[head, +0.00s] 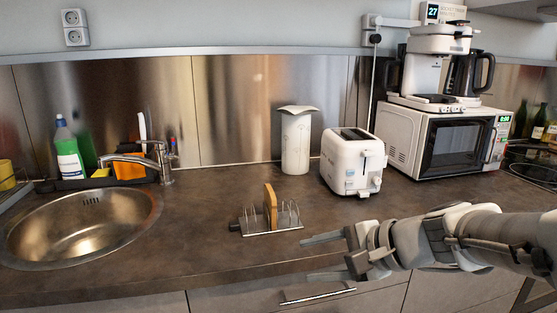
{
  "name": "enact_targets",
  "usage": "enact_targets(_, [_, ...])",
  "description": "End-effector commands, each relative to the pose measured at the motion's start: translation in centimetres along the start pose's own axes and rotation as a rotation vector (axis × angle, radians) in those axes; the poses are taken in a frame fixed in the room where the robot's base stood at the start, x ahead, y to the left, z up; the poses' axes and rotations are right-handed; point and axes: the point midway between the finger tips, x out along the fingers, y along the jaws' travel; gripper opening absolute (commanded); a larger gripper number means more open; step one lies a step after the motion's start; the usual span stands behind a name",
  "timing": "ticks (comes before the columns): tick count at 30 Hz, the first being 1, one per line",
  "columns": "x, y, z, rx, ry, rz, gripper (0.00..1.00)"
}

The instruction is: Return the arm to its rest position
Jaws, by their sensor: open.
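My gripper (304,258) is in the head view at the lower middle right, with its two fingers pointing left. The fingers are apart, with nothing between them. It is at the front edge of the counter (200,243), in front of the toast rack. The arm (470,238) reaches in from the right edge. The metal toast rack (286,221) stands behind the fingertips and holds a slice of bread (270,205) upright. Gripper and rack look apart.
A white toaster (352,162) and a paper towel roll (296,142) stand behind. A microwave (450,143) with a coffee maker (437,62) on top is at right. A sink (80,225) is at left. A drawer handle (318,297) is below the gripper.

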Motion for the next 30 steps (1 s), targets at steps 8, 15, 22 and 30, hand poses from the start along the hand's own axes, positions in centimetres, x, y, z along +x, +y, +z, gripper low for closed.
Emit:
enact_targets(8, [-3.3, 6.9, 3.8, -0.54, 0.074, 0.332, 0.59])
enact_targets(15, [-7.7, 10.7, 3.2, -0.974, 0.192, 0.587, 0.59])
enact_targets(22, [-12.4, 9.1, 3.0, -1.2, 0.28, 0.73, 0.59])
enact_targets(30, [-16.3, 4.0, 5.2, -1.195, 0.279, 0.729, 0.59])
